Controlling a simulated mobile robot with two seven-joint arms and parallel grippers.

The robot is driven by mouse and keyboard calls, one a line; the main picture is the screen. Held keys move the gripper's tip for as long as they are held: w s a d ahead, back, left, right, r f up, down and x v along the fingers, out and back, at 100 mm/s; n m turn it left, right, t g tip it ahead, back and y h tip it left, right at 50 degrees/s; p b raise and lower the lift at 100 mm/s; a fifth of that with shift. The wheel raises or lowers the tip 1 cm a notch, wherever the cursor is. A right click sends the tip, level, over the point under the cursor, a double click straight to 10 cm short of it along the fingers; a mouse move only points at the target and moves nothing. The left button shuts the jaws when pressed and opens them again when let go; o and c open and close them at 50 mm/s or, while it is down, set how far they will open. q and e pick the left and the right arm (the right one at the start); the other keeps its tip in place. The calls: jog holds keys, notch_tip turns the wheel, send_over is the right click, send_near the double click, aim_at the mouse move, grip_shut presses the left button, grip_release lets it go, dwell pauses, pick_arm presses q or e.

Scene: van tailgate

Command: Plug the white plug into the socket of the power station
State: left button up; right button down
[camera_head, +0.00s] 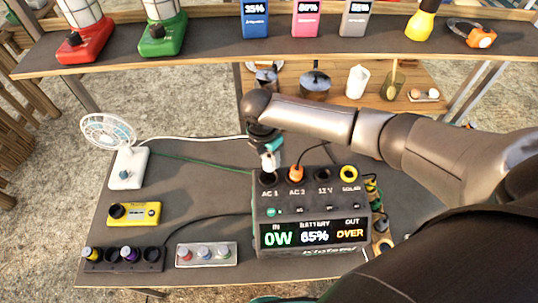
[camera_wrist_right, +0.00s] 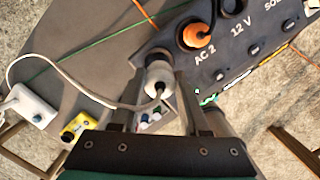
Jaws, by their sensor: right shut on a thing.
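The power station (camera_head: 312,215) stands on the lower table, with sockets AC 1, AC 2, 12 V and solar along its top. My right gripper (camera_head: 267,148) is shut on the white plug (camera_head: 268,161), directly above the dark AC 1 socket (camera_head: 267,178). In the right wrist view, the plug (camera_wrist_right: 158,80) sits between my right gripper's fingers (camera_wrist_right: 158,100), its front end toward the socket row. I cannot tell whether its tip touches or enters AC 1. An orange plug (camera_head: 296,174) sits in AC 2. My left gripper is not in view.
The plug's white cable (camera_wrist_right: 72,85) runs to the small white fan (camera_head: 127,168). A yellow device (camera_head: 134,214), a dark knob strip (camera_head: 124,259) and a grey button box (camera_head: 206,254) lie left of the station. A shelf (camera_head: 205,50) with lanterns spans above.

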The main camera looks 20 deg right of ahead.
jog(key=shift+w+f, duration=0.1)
jog(key=shift+a+f+b, duration=0.1)
jog(key=shift+f+b, duration=0.95)
jog(key=shift+f, duration=0.7)
jog(key=shift+p, duration=0.35)
jog(key=shift+f, duration=0.1)
jog(key=shift+f+b, duration=0.95)
jog(key=shift+f, duration=0.5)
jog(key=shift+c, duration=1.7)
grip_release()
